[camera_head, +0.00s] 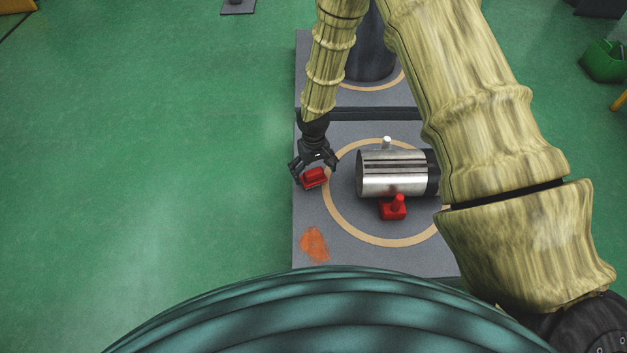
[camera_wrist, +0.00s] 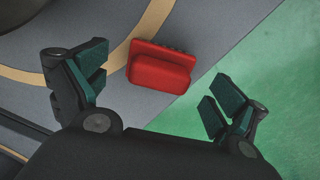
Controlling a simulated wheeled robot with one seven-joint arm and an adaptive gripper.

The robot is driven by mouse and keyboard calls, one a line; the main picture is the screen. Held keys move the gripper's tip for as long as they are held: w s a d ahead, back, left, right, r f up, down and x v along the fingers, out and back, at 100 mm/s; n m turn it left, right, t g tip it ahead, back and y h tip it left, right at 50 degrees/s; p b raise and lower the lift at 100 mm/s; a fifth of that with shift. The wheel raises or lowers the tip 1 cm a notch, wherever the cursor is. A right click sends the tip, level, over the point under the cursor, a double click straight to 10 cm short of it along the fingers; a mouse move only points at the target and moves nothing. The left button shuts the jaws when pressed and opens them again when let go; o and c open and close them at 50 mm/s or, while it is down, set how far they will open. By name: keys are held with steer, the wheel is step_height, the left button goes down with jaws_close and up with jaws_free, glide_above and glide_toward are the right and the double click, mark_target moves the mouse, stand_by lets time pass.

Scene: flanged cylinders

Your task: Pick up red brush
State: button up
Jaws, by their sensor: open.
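The red brush (camera_head: 314,177) lies on the grey platform (camera_head: 310,218) near its left edge, beside the tan ring. In the wrist view the red brush (camera_wrist: 160,69) shows its block-shaped red back with dark bristles along its far side. My gripper (camera_head: 311,172) is open above the brush. In the wrist view my gripper's fingers (camera_wrist: 160,92) stand wide apart, one on each side, with the brush a little beyond and between them. I see no finger touching it. How high the gripper is above the brush is hard to tell.
A shiny metal cylinder (camera_head: 392,173) lies inside the ring to the right, with a red fitting (camera_head: 393,206) by its lower side. An orange stain (camera_head: 314,244) marks the platform's front left. Green floor (camera_head: 150,150) to the left is clear. A green bin (camera_head: 605,62) stands far right.

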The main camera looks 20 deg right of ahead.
mark_target(313, 171)
step_height(313, 171, down, 3)
steer(key=shift+f+b, duration=0.1)
steer(key=shift+b, duration=0.6)
steer(key=c, duration=1.3)
steer(key=shift+o, duration=0.2)
steer(key=shift+r+p, duration=0.45)
steer(key=shift+r, duration=0.15)
step_height(313, 171, up, 3)
steer(key=shift+r+p, duration=0.1)
steer(key=shift+p, duration=1.1)
steer(key=s+a+p, duration=0.1)
steer(key=s+p, duration=0.1)
steer(key=s, duration=0.3)
steer(key=s+a+p, duration=0.1)
steer(key=s+a, duration=0.1)
steer(key=s, duration=0.3)
steer(key=s+a+r+p, duration=0.1)
steer(key=s+p, duration=0.1)
steer(key=s, duration=0.3)
steer(key=shift+s+a+p, duration=0.2)
steer(key=shift+p, duration=0.15)
